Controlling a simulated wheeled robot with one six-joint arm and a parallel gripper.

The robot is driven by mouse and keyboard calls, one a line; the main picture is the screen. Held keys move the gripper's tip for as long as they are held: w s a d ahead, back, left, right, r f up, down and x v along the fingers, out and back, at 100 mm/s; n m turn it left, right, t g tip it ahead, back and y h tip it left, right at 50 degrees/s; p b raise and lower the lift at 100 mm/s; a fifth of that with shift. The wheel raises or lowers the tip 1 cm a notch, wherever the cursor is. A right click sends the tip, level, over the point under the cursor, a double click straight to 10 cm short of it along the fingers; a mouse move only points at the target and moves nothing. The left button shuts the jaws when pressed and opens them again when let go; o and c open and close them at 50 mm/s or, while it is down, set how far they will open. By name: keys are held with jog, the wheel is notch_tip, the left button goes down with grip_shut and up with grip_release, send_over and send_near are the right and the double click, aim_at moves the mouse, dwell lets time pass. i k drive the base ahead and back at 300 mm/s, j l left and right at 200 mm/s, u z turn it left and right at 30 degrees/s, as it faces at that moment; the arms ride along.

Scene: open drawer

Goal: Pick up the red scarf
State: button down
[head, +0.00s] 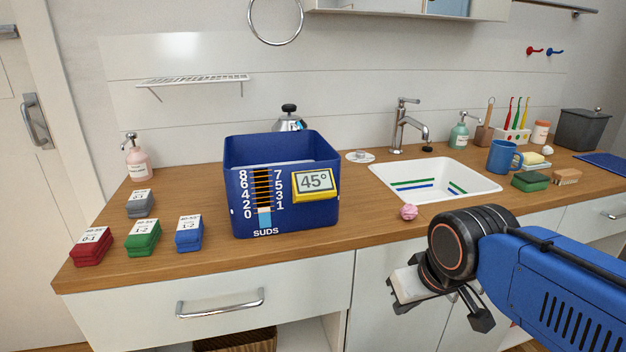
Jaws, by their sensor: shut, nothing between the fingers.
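My gripper (438,308) is at the lower right, in front of the counter's front edge and far to the right of the scarf. It is shut and empty, and its fingertips are partly hidden by the wrist.
Green (143,237), blue (189,233) and grey (140,204) folded bundles lie right of and behind the scarf. A tall blue SUDS tub (283,200) stands mid-counter. A pink ball (408,212) lies near the sink (435,179). A pink soap bottle (136,160) stands behind.

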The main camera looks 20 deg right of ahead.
aim_at(89, 250)
jog(key=u, duration=1.25)
